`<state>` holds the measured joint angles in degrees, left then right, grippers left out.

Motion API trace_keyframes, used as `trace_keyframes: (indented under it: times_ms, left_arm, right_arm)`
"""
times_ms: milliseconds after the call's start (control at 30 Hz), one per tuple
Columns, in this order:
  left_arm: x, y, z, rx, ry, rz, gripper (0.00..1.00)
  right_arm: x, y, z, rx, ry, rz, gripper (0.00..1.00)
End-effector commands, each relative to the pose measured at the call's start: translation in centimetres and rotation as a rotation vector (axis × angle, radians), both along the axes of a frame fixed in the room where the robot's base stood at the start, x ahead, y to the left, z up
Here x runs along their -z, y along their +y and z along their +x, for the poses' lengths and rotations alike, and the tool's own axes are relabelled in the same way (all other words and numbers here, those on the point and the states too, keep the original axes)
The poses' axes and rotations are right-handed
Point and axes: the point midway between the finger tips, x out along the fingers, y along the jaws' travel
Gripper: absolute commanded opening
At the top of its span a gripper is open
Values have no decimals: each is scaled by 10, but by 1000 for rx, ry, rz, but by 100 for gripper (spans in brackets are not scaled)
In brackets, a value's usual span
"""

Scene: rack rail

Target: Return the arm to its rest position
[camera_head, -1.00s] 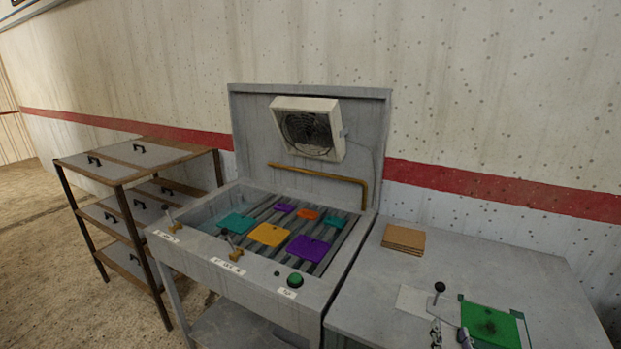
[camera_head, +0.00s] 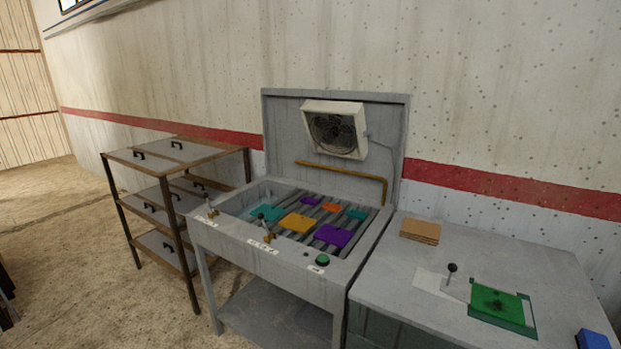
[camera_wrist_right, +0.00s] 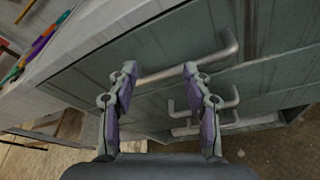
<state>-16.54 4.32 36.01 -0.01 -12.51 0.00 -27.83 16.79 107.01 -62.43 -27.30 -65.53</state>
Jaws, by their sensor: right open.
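Beyond the fingertips is a grey-green cabinet front (camera_wrist_right: 150,45) with several bar handles (camera_wrist_right: 190,66). I cannot tell how far the fingers are from the nearest handle. Neither gripper shows in the head view, and my left gripper is in no view.
A grey rail station (camera_head: 280,240) with coloured plates and a fan (camera_head: 335,130) stands at the centre. A shelf rack (camera_head: 165,210) is to its left. The right table (camera_head: 420,290) holds brown boards (camera_head: 420,231), a green plate (camera_head: 498,303) and a blue block (camera_head: 592,339).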

Motion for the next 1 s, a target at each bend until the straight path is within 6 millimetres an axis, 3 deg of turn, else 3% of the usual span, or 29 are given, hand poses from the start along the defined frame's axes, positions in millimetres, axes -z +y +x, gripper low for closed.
trace_keyframes:
  times_ms: [167,267,400,500,600,700,800,900,1000]
  left_arm:
    - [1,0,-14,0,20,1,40]
    - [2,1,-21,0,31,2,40]
    - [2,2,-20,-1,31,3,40]
    - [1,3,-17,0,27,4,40]
    - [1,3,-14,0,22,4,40]
    - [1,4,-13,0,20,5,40]
    - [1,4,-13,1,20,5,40]
    - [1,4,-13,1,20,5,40]
    - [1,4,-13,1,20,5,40]
  right_arm:
    - [82,-7,-24,113,79,271,50]
    - [145,-8,-53,237,132,493,50]
    - [247,3,-121,537,195,882,50]
    - [310,20,-183,822,204,1143,50]
    - [356,42,-247,1136,176,1351,50]
    - [384,63,-302,1416,115,1483,50]
    - [398,78,-338,1612,53,1548,50]
    - [403,85,-357,1713,16,1574,50]
    - [404,87,-361,1737,4,1580,50]
